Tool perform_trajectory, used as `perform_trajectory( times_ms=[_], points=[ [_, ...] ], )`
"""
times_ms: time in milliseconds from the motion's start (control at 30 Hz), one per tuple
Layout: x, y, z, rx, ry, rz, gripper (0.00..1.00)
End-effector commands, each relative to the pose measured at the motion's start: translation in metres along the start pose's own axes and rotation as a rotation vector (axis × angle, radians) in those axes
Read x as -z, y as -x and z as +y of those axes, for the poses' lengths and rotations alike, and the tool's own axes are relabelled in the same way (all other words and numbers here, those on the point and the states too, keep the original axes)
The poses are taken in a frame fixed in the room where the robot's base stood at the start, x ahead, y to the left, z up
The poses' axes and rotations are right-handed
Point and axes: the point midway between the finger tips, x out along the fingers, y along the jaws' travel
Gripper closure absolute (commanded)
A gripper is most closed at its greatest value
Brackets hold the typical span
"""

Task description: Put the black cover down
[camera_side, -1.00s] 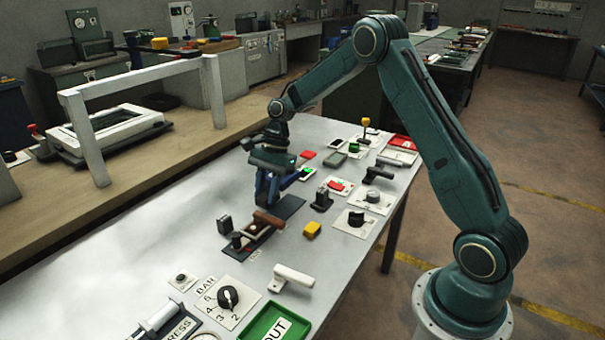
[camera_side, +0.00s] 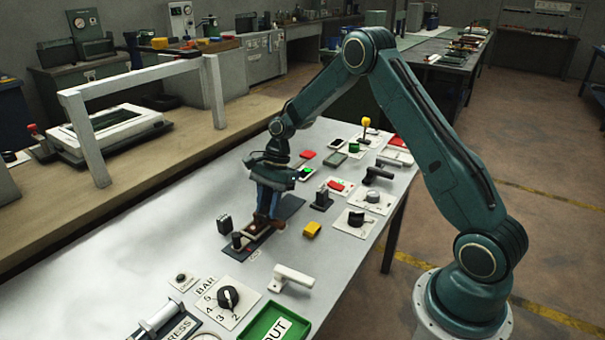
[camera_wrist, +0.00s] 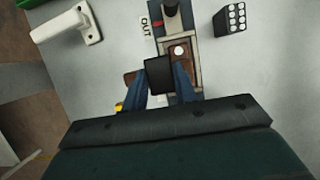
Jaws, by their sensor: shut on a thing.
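My gripper (camera_side: 266,214) has its blue fingers pointing down at a narrow dark fixture (camera_side: 290,207) on the grey bench. In the wrist view the fingers are closed on the sides of a small black block, which I take to be the black cover (camera_wrist: 159,75). Below it lies a pale-framed brown recess (camera_wrist: 178,51) with a light round spot. In the side view the fingers hide most of the cover, so I cannot tell whether it touches the fixture. A black knob (camera_side: 237,240) stands at the fixture's near end.
A black block with pale dots (camera_wrist: 230,17) stands beside the fixture. A white lever (camera_side: 292,278), a yellow block (camera_side: 312,230) and a black dial (camera_side: 228,298) are close by. The left part of the bench is bare.

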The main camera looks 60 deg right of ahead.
Motion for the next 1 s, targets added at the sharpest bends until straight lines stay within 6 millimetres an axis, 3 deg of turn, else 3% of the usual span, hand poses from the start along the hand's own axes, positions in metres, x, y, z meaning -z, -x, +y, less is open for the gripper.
perform_trajectory(
  times_ms=[467,500,600,1000],
  points=[
    [0.0038,-0.0096,0.0006,-0.002,-0.004,0.000,0.93],
    [0.0039,-0.0100,0.0007,-0.003,-0.004,0.000,0.66],
    [0.0041,-0.0104,0.0009,-0.003,-0.005,0.001,0.50],
    [0.0031,-0.0077,0.0026,-0.008,-0.008,0.001,0.50]
  ],
)
